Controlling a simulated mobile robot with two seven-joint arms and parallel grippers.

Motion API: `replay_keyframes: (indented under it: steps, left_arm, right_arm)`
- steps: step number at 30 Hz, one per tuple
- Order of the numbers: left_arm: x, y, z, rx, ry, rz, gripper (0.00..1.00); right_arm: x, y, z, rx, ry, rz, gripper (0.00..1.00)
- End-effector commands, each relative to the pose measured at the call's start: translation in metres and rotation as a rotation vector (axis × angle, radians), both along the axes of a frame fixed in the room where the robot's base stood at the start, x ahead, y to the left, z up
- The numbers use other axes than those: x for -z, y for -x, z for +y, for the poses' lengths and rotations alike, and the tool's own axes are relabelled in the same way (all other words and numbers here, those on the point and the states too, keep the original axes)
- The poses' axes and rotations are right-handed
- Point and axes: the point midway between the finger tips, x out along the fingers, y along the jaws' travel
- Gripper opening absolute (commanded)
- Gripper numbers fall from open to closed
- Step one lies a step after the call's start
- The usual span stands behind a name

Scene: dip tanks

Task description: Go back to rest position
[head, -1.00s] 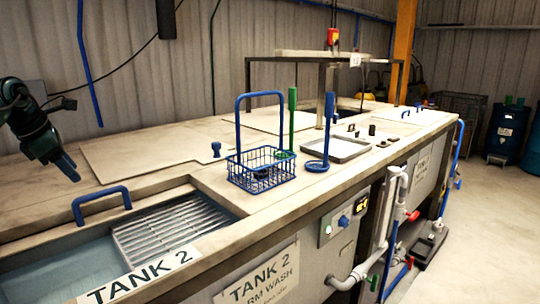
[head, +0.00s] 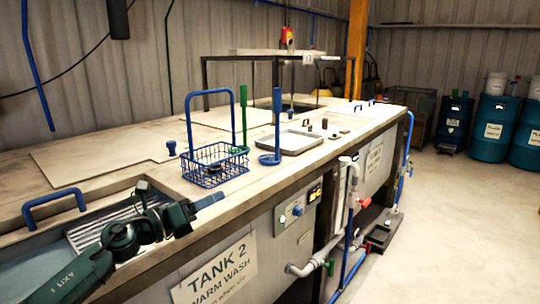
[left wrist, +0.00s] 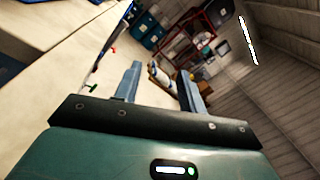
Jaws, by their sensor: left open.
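My left gripper (head: 207,201) is in the lower left of the head view, on a dark green arm reaching across the open part of tank 2. Its blue fingers point right, past the front edge of the bench. In the left wrist view the two fingers (left wrist: 160,82) stand apart with nothing between them. My right gripper is in neither current view.
A blue wire basket (head: 215,165) stands on the bench beyond my left gripper. A blue-handled dipper (head: 270,158) and a grey tray (head: 289,142) are farther right. Pipes (head: 345,210) run down the bench front. The floor at right (head: 450,230) is clear.

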Motion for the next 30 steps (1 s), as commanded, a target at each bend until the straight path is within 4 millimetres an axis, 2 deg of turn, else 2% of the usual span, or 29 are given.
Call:
replay_keyframes:
  steps: [1, 3, 5, 7, 11, 12, 15, 18, 21, 30]
  left_arm:
    - [0.008, 0.013, -0.012, -0.039, 0.18, 0.064, 0.41]
    - [0.016, 0.026, -0.013, -0.125, 0.433, 0.168, 0.41]
    - [0.028, 0.038, -0.005, -0.215, 0.642, 0.275, 0.41]
    - [0.051, 0.054, 0.009, -0.338, 0.875, 0.415, 0.41]
    - [0.113, 0.1, 0.04, -0.616, 1.262, 0.704, 0.41]
    - [0.136, 0.12, 0.048, -0.715, 1.367, 0.798, 0.41]
    - [0.184, 0.173, 0.063, -0.952, 1.571, 1.006, 0.41]
    - [0.216, 0.222, 0.069, -1.147, 1.693, 1.16, 0.41]
    - [0.236, 0.262, 0.07, -1.3, 1.764, 1.272, 0.41]
    - [0.262, 0.358, 0.066, -1.657, 1.86, 1.499, 0.41]
  right_arm:
    - [0.0, 0.0, 0.0, 0.0, 0.0, 0.0, 0.36]
    - [0.0, 0.0, 0.0, 0.0, 0.0, 0.001, 0.36]
    - [0.0, 0.001, 0.0, 0.0, 0.0, 0.002, 0.36]
    - [0.001, 0.002, -0.001, 0.0, 0.001, 0.005, 0.36]
    - [0.003, 0.005, -0.001, -0.001, 0.003, 0.009, 0.36]
    - [0.003, 0.005, -0.001, -0.001, 0.003, 0.01, 0.36]
    - [0.003, 0.005, -0.001, -0.001, 0.004, 0.011, 0.36]
    - [0.003, 0.006, -0.001, -0.001, 0.004, 0.011, 0.36]
    - [0.003, 0.006, -0.002, -0.002, 0.004, 0.011, 0.36]
    - [0.003, 0.006, -0.002, -0.002, 0.004, 0.011, 0.36]
